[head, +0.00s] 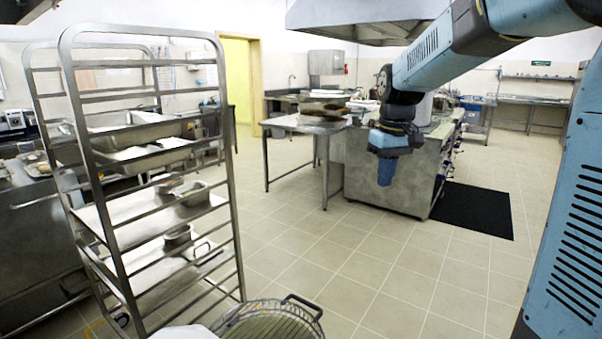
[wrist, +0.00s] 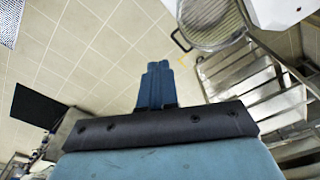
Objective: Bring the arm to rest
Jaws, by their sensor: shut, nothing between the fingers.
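My arm reaches in from the upper right of the head view, and my gripper (head: 387,172) hangs from its end, pointing down over the open tiled floor. In the wrist view my gripper (wrist: 157,72) shows as two blue fingers side by side, closed together. Nothing is held between them. No object touches the gripper in either view.
A metal rack trolley (head: 236,235) with trays stands at the left. A round ribbed basket (head: 270,318) is at the front. A steel counter (head: 390,165) stands behind my gripper, with a black mat (head: 473,210) beside it. The tiled floor between is clear.

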